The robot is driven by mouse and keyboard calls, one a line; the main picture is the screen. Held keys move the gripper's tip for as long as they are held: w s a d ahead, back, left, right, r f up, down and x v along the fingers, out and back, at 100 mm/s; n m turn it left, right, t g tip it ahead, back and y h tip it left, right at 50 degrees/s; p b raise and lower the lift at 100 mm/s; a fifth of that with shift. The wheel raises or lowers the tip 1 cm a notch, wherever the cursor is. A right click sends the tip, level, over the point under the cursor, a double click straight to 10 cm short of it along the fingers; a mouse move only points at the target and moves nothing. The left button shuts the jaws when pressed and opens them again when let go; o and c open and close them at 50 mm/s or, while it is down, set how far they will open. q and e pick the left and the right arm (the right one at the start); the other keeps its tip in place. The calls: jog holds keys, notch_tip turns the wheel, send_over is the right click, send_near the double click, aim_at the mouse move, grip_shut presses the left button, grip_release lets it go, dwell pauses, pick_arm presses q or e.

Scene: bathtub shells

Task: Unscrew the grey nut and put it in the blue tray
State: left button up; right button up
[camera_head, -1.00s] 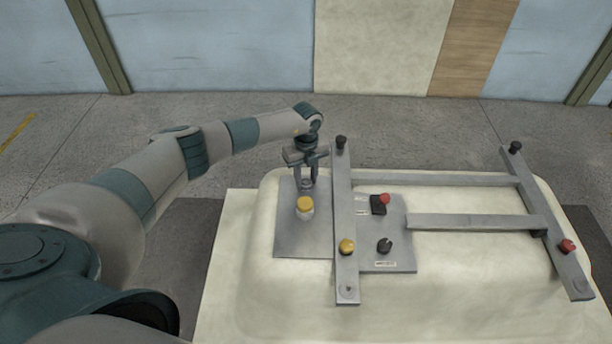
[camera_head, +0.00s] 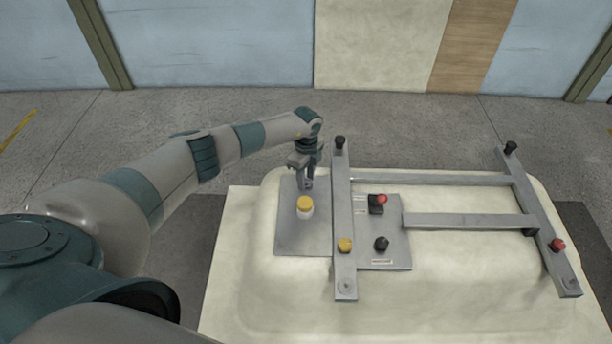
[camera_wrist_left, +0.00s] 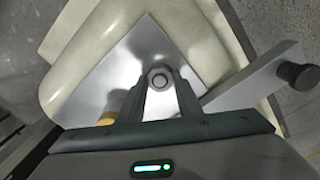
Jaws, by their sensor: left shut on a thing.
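The grey nut (camera_wrist_left: 159,77) shows in the wrist view as a small round ring between my fingertips, over the bare metal plate (camera_wrist_left: 140,50). My left gripper (camera_head: 307,186) points down at the back of this plate in the head view and is shut on the nut; it also shows in the wrist view (camera_wrist_left: 160,76). In the head view the fingers mostly hide the nut. I cannot tell whether the nut is still seated on the plate. No blue tray shows in these frames. My right gripper is not in view.
Red (camera_head: 381,199) and black (camera_head: 381,243) knobs sit further right. The pale tub shell (camera_head: 270,310) is clear in front.

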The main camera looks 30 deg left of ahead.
pick_arm(q)
jog(key=shift+f+n+p, duration=0.1)
jog(key=shift+n+p, duration=0.35)
jog(key=shift+n, duration=0.45)
jog(key=o, duration=1.2)
jog(key=shift+c, duration=0.3)
jog(key=shift+c, duration=0.5)
